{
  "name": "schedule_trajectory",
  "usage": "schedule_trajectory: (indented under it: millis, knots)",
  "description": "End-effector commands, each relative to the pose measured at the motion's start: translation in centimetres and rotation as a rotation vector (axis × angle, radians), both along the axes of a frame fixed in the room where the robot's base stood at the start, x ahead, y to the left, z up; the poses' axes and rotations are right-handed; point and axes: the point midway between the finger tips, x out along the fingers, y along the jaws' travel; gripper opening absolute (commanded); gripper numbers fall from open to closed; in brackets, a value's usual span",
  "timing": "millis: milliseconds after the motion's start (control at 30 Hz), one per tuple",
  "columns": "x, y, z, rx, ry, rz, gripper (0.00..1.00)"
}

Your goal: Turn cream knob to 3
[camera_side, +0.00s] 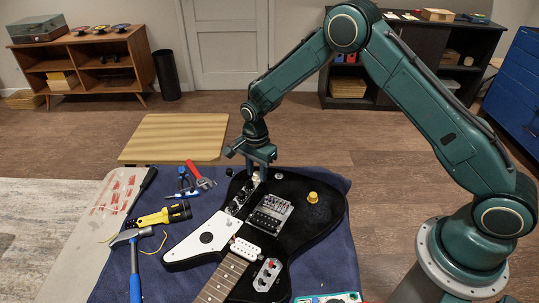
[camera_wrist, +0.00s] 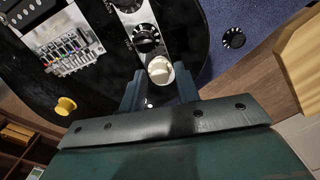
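The cream knob (camera_wrist: 160,70) sits at the end of the metal control plate on the black guitar, beyond two black knobs. In the side view the cream knob (camera_side: 256,178) shows just below my fingertips. My gripper (camera_wrist: 160,84) is open, with one finger on each side of the cream knob in the wrist view. A gap shows at the left finger; the right finger is close to the knob, and I cannot tell if it touches. In the side view my gripper (camera_side: 256,170) points down over the plate. The knob's number marks are too small to read.
A black knob (camera_wrist: 146,38) is close to the cream one. A yellow knob (camera_side: 312,197) stands on the guitar body. A loose black knob (camera_wrist: 233,38) lies on the blue mat (camera_side: 335,262).

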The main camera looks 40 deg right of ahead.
Motion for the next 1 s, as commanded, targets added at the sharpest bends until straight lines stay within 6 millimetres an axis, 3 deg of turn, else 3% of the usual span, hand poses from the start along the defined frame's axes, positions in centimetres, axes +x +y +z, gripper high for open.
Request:
schedule_trajectory:
  millis: [500,933,1000]
  knots:
    - [0.0,0.0,0.0,0.0,0.0,0.366,0.32]
    - [-0.01,0.0,0.0,0.0,0.0,0.386,0.32]
    - [-0.01,0.0,0.0,0.0,0.0,0.385,0.22]
